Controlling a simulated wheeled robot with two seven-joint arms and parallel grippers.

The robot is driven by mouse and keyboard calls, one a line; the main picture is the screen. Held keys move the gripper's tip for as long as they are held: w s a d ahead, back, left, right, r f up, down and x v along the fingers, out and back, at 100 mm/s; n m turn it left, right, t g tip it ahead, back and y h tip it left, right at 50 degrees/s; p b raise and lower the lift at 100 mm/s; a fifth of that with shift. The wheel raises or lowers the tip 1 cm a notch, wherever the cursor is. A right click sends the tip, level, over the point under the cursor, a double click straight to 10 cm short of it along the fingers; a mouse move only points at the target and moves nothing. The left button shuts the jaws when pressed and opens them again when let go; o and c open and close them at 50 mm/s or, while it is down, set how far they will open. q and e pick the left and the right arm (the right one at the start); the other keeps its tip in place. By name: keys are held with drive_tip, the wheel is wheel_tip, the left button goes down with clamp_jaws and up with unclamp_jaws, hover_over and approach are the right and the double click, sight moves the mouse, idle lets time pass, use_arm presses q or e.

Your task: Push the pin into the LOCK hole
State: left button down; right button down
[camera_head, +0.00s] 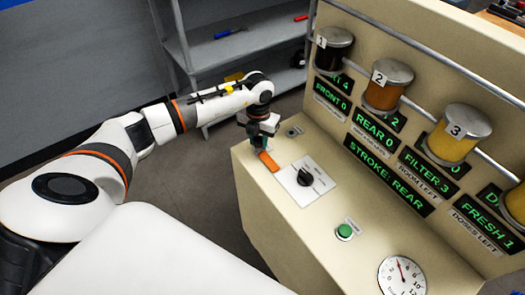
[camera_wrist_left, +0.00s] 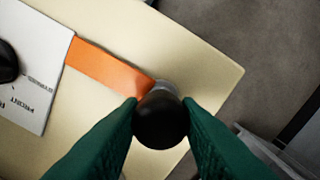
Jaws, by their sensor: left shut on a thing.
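The pin has a round black knob (camera_wrist_left: 160,120) and shows between my green fingers in the left wrist view. A grey metal collar shows just beyond the knob. An orange strip (camera_wrist_left: 108,65) lies on the panel top beside it, and also shows in the head view (camera_head: 269,161). My left gripper (camera_head: 257,142) is shut on the knob, low over the panel's far left corner. The pin's lower end is hidden, so I cannot tell how deep it sits. No LOCK lettering is readable. My right gripper is not in view.
The beige panel (camera_head: 300,222) carries a black selector knob (camera_head: 305,176) on a white plate, a green button (camera_head: 344,231) and a dial gauge (camera_head: 402,276). Numbered jars and green displays stand behind. A grey shelf (camera_head: 235,48) stands at the back. The floor left of the panel is clear.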

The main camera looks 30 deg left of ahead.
use_arm(q)
drive_tip(key=shift+r+p, duration=0.45)
drive_tip(key=shift+r, duration=0.3)
drive_tip(key=shift+r+p, duration=2.2)
drive_tip(key=shift+r, duration=1.1)
